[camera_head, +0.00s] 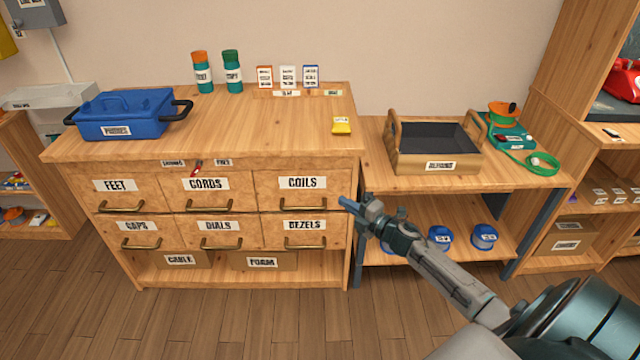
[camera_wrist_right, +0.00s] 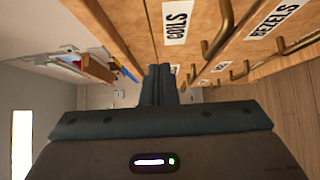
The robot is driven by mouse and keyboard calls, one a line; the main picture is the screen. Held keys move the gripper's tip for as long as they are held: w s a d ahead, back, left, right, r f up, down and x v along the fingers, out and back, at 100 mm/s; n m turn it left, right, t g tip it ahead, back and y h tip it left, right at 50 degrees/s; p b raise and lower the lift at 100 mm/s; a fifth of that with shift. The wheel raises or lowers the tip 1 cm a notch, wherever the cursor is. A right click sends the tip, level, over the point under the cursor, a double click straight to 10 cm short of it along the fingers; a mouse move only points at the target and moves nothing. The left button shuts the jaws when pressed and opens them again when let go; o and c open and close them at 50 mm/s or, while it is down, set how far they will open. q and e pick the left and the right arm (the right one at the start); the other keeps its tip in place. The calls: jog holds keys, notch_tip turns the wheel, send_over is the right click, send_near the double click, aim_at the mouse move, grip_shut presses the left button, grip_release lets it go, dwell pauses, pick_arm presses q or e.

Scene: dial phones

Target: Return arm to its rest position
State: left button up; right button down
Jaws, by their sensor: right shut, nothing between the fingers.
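My right gripper (camera_head: 350,205) reaches in from the lower right of the head view, in front of the right edge of the wooden drawer cabinet (camera_head: 110,262). Its fingers are shut and empty. In the right wrist view the closed fingers (camera_wrist_right: 159,84) point along the drawer fronts, with the COILS drawer label (camera_wrist_right: 178,22) and the BEZELS label (camera_wrist_right: 274,20) close by. Whether the gripper touches the cabinet cannot be told. All the cabinet drawers look closed in the head view. My left gripper is not in view.
A wooden tray (camera_head: 433,150) and a green-corded device (camera_head: 508,135) stand on the lower bench. The floor in front is clear.

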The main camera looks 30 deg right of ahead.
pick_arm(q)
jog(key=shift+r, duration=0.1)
pick_arm(e)
jog(key=shift+s, duration=0.1)
